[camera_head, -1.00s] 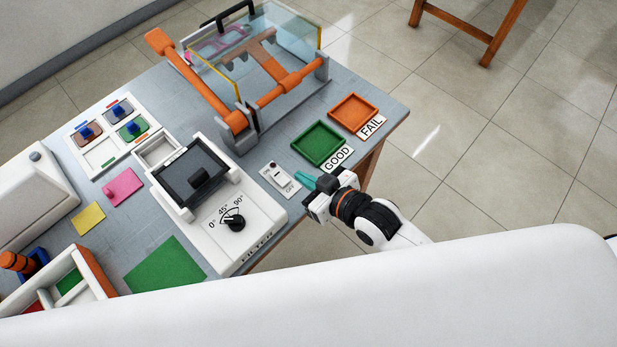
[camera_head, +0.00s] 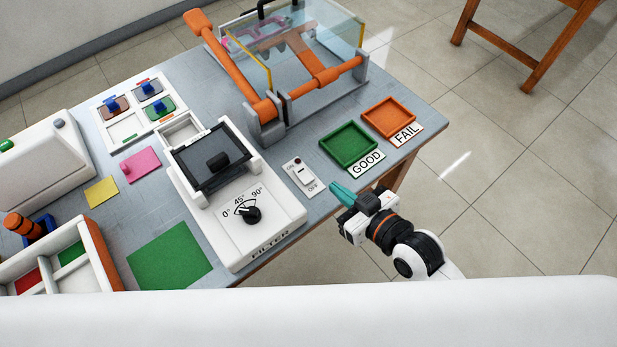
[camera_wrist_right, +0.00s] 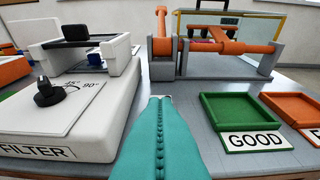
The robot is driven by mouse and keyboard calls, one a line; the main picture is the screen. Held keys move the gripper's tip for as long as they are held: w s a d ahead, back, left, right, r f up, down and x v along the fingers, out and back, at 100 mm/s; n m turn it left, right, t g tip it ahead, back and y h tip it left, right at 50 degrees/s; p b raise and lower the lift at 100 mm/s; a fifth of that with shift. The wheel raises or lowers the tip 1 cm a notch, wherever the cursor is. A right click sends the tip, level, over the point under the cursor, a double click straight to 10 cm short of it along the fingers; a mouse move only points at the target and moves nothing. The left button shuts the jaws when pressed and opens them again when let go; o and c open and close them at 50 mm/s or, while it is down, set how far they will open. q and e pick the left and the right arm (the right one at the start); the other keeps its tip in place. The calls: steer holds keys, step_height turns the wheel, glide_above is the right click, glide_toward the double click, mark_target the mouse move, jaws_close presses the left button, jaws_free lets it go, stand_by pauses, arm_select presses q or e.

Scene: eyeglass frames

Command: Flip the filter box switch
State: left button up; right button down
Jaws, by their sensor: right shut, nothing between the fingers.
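The switch (camera_head: 303,177) is a small white plate with a white rocker and ON and OFF labels, on the table just right of the filter box (camera_head: 225,226). The box is white, with a dark tilted panel, an angle dial and FILTER lettering. It also shows in the right wrist view (camera_wrist_right: 105,110). My right gripper (camera_head: 342,193) has teal fingers pressed together, empty, just right of the switch plate near its OFF end. In the wrist view its fingers (camera_wrist_right: 158,140) hide most of the switch plate. I cannot tell the rocker's position. My left gripper is not in view.
A green GOOD tray (camera_head: 350,147) and an orange FAIL tray (camera_head: 388,118) lie beyond my right gripper. An orange and glass fixture (camera_head: 325,76) stands at the back. A white colour-chip tray (camera_head: 122,132) and a green mat (camera_head: 168,258) are left.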

stand_by(0.3)
glide_above(306, 178)
steer(key=s+d, duration=0.1)
steer(key=s, duration=0.1)
steer(key=f, duration=0.3)
steer(key=shift+w+d+p, duration=0.1)
steer(key=shift+d+p, duration=0.1)
steer(key=shift+p, duration=0.2)
steer(key=shift+w+a+f, duration=0.25)
steer(key=shift+w+f, duration=0.05)
steer(key=shift+f, duration=0.3)
steer(key=shift+w+a+f, duration=0.2)
steer(key=shift+w+f, duration=0.1)
steer(key=shift+f, duration=0.25)
steer(key=shift+w+a+f, duration=0.1)
steer(key=shift+w+f, duration=0.05)
steer(key=shift+f, duration=0.25)
steer(key=shift+w+a+f, duration=0.1)
steer(key=shift+f, duration=0.3)
